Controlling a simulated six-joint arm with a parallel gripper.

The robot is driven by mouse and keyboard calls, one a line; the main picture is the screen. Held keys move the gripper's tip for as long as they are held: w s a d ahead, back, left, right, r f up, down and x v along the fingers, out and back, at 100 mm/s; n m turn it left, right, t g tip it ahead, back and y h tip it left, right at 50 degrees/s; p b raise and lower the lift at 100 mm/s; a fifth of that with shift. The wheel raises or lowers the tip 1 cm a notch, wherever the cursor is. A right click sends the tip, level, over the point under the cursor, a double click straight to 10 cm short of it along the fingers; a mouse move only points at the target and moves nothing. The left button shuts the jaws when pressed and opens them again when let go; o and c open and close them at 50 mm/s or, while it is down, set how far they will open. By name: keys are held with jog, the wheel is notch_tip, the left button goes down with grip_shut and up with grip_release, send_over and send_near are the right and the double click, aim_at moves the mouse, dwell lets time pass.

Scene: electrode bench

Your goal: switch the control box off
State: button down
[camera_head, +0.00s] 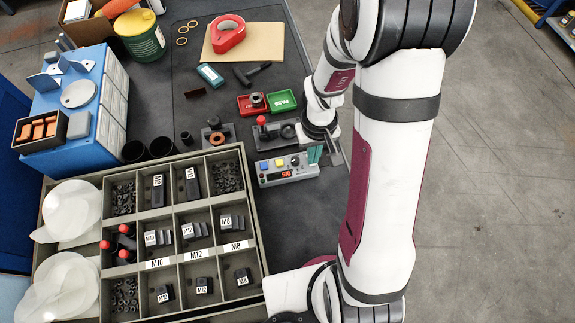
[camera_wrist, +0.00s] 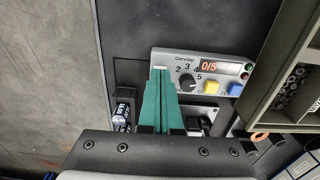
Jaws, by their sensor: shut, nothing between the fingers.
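The grey control box (camera_head: 287,170) stands on the dark bench top, just right of the sectioned tray. In the wrist view the control box (camera_wrist: 213,64) shows a black numbered knob (camera_wrist: 188,82), a lit red display (camera_wrist: 222,68), a yellow button (camera_wrist: 212,87), a blue button (camera_wrist: 234,89) and a small red button. My gripper (camera_head: 315,154) has green fingers and is shut and empty. In the wrist view its fingertips (camera_wrist: 160,73) reach over the box's left end, beside the knob. They hide part of that end, and I cannot tell whether they touch it.
The grey sectioned tray (camera_head: 250,233) of labelled parts lies close beside the box. A red-knobbed press (camera_head: 262,128), a red tray (camera_head: 246,107) and a green tray (camera_head: 282,102) stand behind it. The bench at the front, below the box, is clear.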

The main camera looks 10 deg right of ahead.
jog(key=shift+f, duration=0.15)
jog(key=shift+r, duration=3.55)
jog(key=s+a+r+m+y, duration=0.1)
jog(key=s+a+r+m, duration=0.1)
jog(key=s+r, duration=0.3)
jog(key=s+a+r+m, duration=0.3)
jog(key=s+a+r, duration=0.2)
jog(key=s, duration=0.7)
jog(key=shift+s+a+r+m+y, duration=0.15)
jog(key=shift+a+r+m+y, duration=0.15)
jog(key=shift+r+y, duration=0.1)
